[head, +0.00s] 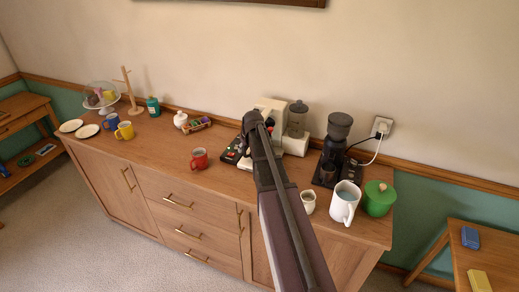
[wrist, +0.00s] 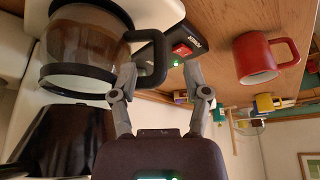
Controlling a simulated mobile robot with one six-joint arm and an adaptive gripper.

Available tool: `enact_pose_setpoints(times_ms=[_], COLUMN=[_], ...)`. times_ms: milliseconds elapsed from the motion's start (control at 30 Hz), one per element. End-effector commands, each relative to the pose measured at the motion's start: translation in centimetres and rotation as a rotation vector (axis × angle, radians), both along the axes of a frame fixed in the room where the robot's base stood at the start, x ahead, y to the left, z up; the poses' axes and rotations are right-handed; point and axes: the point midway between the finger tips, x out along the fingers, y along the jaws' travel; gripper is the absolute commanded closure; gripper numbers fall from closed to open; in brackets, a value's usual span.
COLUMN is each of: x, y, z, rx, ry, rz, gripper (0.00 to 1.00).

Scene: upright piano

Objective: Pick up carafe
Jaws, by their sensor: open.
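My gripper (wrist: 160,74) is open, with one finger on each side of the handle. The handle's lower part reaches between the fingertips; I cannot tell whether they touch it. In the head view my arm hides the carafe and the gripper.
A red mug (wrist: 268,58) stands beside the machine on the wooden sideboard (head: 160,150).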

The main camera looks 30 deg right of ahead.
Motion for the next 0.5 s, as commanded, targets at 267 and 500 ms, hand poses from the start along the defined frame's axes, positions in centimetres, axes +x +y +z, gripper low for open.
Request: enact_pose_setpoints(times_ms=[267, 500], x=[0.5, 1.2], y=[-0.1, -0.1], z=[-1.3, -3.3], rx=[0.000, 0.000], ry=[0.000, 0.000], rz=[0.000, 0.000], gripper=[0.39, 0.39])
